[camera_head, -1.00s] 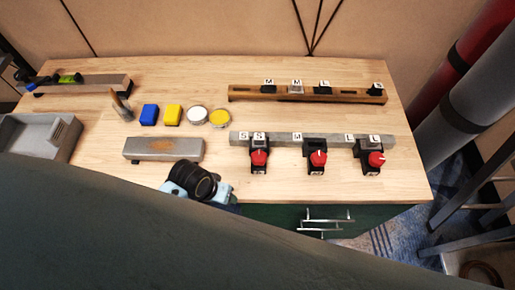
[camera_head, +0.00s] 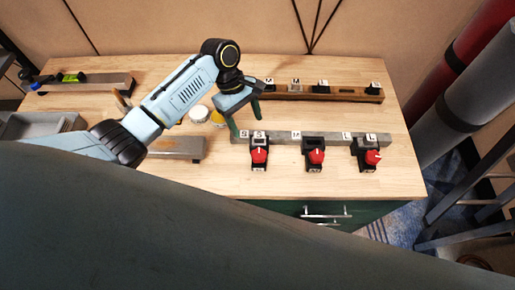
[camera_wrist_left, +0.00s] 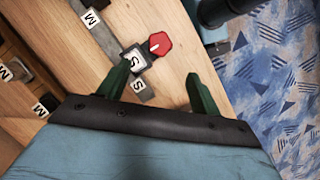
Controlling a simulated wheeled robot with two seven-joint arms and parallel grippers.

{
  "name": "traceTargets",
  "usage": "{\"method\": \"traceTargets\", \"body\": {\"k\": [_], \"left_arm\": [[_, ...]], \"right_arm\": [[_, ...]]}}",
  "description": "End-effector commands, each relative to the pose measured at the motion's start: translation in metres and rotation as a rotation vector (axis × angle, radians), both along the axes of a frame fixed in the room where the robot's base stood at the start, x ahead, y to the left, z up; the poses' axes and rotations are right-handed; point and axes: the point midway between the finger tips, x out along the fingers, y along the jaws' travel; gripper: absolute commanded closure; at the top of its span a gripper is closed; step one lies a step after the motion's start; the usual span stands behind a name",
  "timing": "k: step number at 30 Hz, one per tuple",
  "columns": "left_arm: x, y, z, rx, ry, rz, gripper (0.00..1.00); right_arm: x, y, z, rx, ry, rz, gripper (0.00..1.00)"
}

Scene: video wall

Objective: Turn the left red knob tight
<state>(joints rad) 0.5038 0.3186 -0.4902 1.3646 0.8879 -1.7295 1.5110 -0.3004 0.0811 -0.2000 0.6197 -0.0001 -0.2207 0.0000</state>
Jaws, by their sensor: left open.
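The left red knob (camera_head: 259,156) sits on a black clamp near the left end of the grey bar (camera_head: 283,138). In the left wrist view the red knob (camera_wrist_left: 160,44) shows with a white pointer mark, just beyond the fingertips. My left gripper (camera_head: 246,124) is open and empty, above the table behind the knob, with its green fingers pointing down. In the left wrist view the open gripper (camera_wrist_left: 156,72) has its fingers apart, with label tiles marked S near the left finger. Nothing is between the fingers. My right gripper is not in view.
Two more red knobs, a middle one (camera_head: 316,156) and a right one (camera_head: 373,157), sit along the grey bar. A wooden bar (camera_head: 345,94) with clamps lies behind. A white round tin (camera_head: 199,113) and a sharpening stone (camera_head: 188,147) are left. Bare tabletop (camera_head: 215,180) lies in front.

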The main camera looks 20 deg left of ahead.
Motion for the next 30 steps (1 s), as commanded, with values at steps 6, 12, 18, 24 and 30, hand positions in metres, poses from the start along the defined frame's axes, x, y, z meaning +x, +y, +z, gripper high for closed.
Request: {"method": "traceTargets", "body": {"k": [6,12,18,24,30], "left_arm": [[-0.010,-0.015,-0.043,0.000,0.004,-0.002,0.35],[-0.017,-0.029,-0.081,0.000,0.001,-0.003,0.35],[-0.022,-0.038,-0.105,-0.001,-0.001,-0.003,0.35],[-0.023,-0.040,-0.112,0.000,-0.003,-0.003,0.35],[-0.023,-0.041,-0.112,0.000,-0.003,-0.003,0.35]], "right_arm": [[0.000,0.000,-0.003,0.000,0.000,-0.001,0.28],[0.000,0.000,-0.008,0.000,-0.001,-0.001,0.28],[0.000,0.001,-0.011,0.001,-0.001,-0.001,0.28],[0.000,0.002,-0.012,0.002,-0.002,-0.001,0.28],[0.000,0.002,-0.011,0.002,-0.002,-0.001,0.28]]}}
